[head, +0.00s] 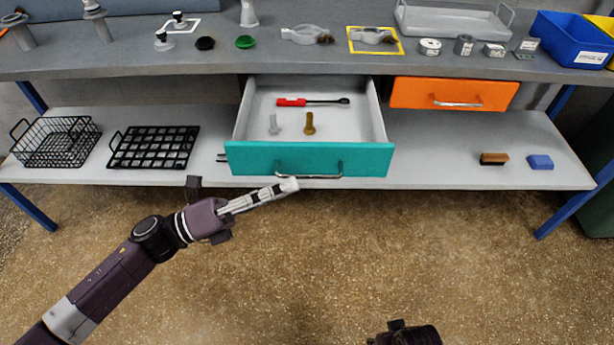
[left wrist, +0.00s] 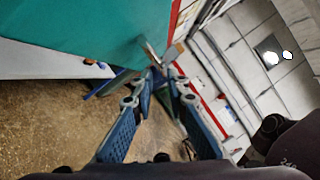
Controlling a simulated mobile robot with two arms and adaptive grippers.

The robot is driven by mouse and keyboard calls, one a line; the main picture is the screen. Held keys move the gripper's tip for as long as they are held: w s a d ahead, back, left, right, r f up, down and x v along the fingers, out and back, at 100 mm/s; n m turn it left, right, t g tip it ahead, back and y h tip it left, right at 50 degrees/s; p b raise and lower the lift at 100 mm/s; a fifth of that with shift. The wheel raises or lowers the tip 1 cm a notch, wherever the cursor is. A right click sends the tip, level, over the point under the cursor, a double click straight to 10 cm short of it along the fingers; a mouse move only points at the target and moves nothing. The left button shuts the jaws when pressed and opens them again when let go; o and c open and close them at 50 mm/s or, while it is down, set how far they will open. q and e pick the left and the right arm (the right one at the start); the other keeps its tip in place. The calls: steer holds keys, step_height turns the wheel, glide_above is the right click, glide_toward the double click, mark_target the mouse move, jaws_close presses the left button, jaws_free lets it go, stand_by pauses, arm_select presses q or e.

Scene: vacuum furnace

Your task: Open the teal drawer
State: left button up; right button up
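The teal drawer (head: 250,159) is pulled out from under the workbench, its inside showing in the head view. Its silver bar handle (head: 325,176) runs across the front. In the drawer lie a red-handled tool (head: 292,102), a silver bolt (head: 274,124) and a brown bolt (head: 309,123). My left gripper (head: 289,186) is at the handle's left end. In the left wrist view the two blue fingers (left wrist: 163,80) stand apart, with the handle (left wrist: 151,52) near their tips; contact is unclear. The teal front (left wrist: 80,40) fills the upper left there. My right gripper's fingers do not show.
An orange drawer (head: 410,92) is closed to the right. On the lower shelf (head: 450,165) are a black wire basket (head: 55,143), a black grid tray (head: 153,148), a brush (head: 494,158) and a blue block (head: 540,162). The floor in front is clear.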

arm_select(q)
steer(key=v, duration=0.5)
steer(key=shift+s+a+f, duration=0.1)
steer(key=shift+a, duration=0.2)
